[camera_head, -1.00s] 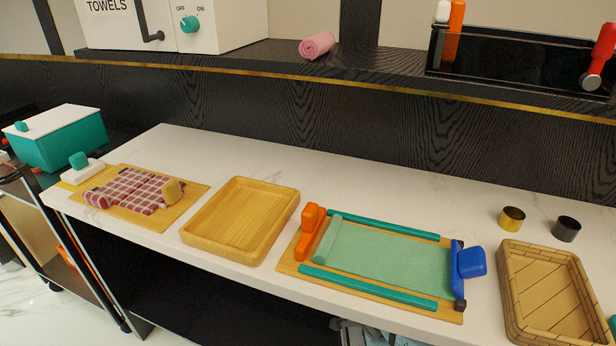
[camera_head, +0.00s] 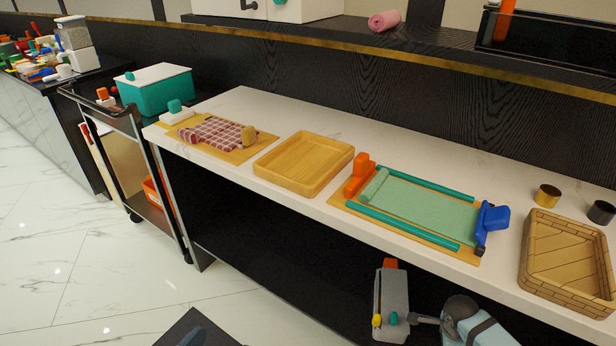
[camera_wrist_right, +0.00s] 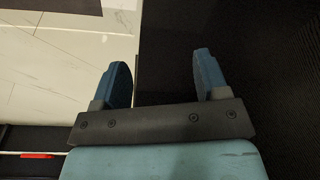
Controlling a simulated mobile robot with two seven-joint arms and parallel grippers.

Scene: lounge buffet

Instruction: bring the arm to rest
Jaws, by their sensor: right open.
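My right gripper (camera_wrist_right: 161,60) shows in the right wrist view. Its two dark blue fingers stand wide apart with nothing between them. A dark surface lies behind and to the right of it, and pale marble floor (camera_wrist_right: 60,65) shows at the upper left. In the head view, a pale blue and grey arm part of mine (camera_head: 478,325) shows at the bottom, in front of the counter. No fingertips can be made out there. My left gripper is in neither view.
The white counter (camera_head: 225,106) bears a checked cloth (camera_head: 215,133), a wooden tray (camera_head: 305,162), a green mat in a frame (camera_head: 430,206) and a woven tray (camera_head: 568,262). A cart with a teal box (camera_head: 160,92) stands left. Marble floor (camera_head: 90,260) is open at lower left.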

